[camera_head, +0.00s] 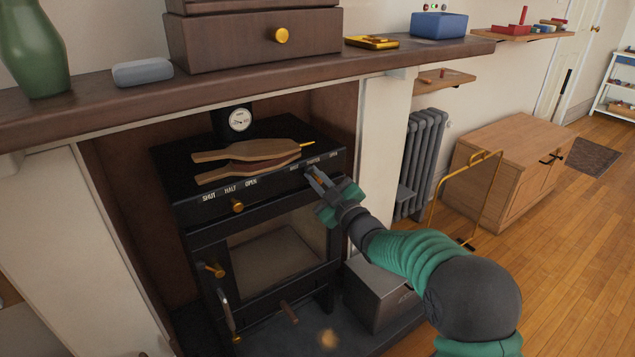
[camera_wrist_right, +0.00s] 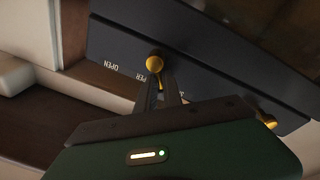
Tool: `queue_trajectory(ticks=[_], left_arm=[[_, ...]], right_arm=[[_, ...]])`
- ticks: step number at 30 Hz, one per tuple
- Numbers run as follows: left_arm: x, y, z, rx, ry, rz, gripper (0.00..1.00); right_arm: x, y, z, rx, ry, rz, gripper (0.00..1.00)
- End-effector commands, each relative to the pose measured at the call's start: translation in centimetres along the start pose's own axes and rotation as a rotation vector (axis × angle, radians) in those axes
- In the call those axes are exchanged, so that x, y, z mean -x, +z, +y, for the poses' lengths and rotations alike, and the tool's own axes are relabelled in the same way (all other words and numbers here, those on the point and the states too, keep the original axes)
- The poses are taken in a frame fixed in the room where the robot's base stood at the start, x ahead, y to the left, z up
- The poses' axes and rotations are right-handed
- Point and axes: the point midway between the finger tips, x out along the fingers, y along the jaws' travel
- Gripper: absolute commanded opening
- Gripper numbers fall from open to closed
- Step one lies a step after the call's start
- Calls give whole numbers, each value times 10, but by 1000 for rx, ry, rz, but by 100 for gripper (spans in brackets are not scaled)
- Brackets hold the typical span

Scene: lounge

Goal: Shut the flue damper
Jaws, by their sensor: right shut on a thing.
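The black stove (camera_head: 200,262) stands in the fireplace. Its front top edge carries two rows of white labels. The left row reads SHUT, HALF, OPEN, with a brass knob (camera_head: 237,206) below it, near HALF and OPEN. My right gripper (camera_head: 314,176) is at the right row, whose last word reads OPEN; the other words there are too small to read surely. In the wrist view my right gripper (camera_wrist_right: 160,85) is shut on a brass knob (camera_wrist_right: 155,63), close to the labels. In the head view my fingers mostly hide this knob. My left gripper is not in view.
Wooden bellows (camera_head: 245,160) lie on the stove top beside a round gauge (camera_head: 239,120). The mantel shelf (camera_head: 130,98) overhangs the stove. A grey metal box (camera_head: 378,295) stands right of the stove, and a brass stand (camera_head: 467,195) is further right.

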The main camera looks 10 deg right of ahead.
Motion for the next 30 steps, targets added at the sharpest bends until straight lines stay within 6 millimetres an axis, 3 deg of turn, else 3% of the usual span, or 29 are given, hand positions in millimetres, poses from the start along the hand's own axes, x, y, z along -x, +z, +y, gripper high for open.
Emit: queue_trajectory(ticks=[21, 22, 27, 30], left_arm=[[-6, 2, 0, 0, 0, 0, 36], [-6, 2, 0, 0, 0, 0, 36], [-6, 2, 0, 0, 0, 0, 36], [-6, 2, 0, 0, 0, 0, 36]], right_arm=[[0, -3, -3, 85, -8, 16, 0], [0, -3, -3, 85, -9, 15, 12], [0, -2, -3, 84, -9, 14, 34], [0, -1, -4, 83, -9, 12, 34]])
